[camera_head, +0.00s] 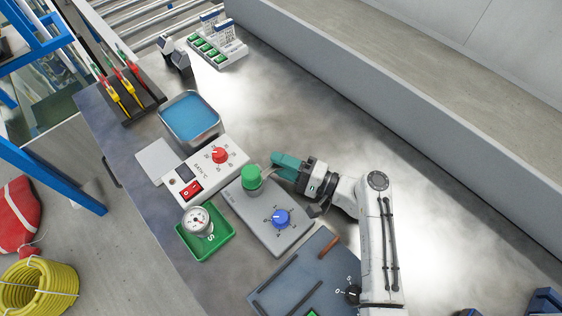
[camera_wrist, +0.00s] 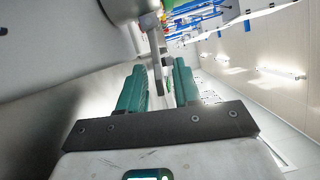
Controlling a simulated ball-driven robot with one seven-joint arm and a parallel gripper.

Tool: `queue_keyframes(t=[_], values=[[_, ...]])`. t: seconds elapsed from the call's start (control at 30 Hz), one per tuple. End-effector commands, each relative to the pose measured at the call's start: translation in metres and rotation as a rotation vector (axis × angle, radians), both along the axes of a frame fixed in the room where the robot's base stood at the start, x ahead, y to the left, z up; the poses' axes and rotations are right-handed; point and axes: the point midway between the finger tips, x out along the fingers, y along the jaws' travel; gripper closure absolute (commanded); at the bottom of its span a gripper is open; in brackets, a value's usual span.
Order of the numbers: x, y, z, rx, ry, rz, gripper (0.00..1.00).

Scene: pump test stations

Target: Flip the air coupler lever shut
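A grey box with a green round cap (camera_head: 251,176), beside a blue knob, stands at the middle of the bench. A thin grey lever (camera_head: 268,170) seems to stick out from beside the cap toward my gripper; it is small and partly hidden here. My gripper (camera_head: 279,163), with dark green fingers, is just right of the cap, low over the bench. In the wrist view, my gripper (camera_wrist: 160,84) has its two fingers apart. A flat grey lever (camera_wrist: 157,60) reaches down into the gap between them. I cannot tell whether either finger touches it.
The blue knob (camera_head: 281,218) is close below my gripper. A white control box (camera_head: 207,170) with a red knob and switch stands at left. A pressure gauge (camera_head: 198,222) sits in a green tray (camera_head: 207,255). A blue-filled basin (camera_head: 190,117) is behind. The bench at right is clear.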

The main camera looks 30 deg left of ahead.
Motion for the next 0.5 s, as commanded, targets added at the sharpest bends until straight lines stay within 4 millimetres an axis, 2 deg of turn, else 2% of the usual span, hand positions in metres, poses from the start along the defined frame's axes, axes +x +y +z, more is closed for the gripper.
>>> queue_keyframes(t=[0.27, 0.5], values=[[-0.0002, 0.0017, 0.0001, 0.000, 0.000, 0.000, 0.67], [-0.0003, 0.0015, 0.0001, 0.000, 0.000, 0.000, 0.89]])
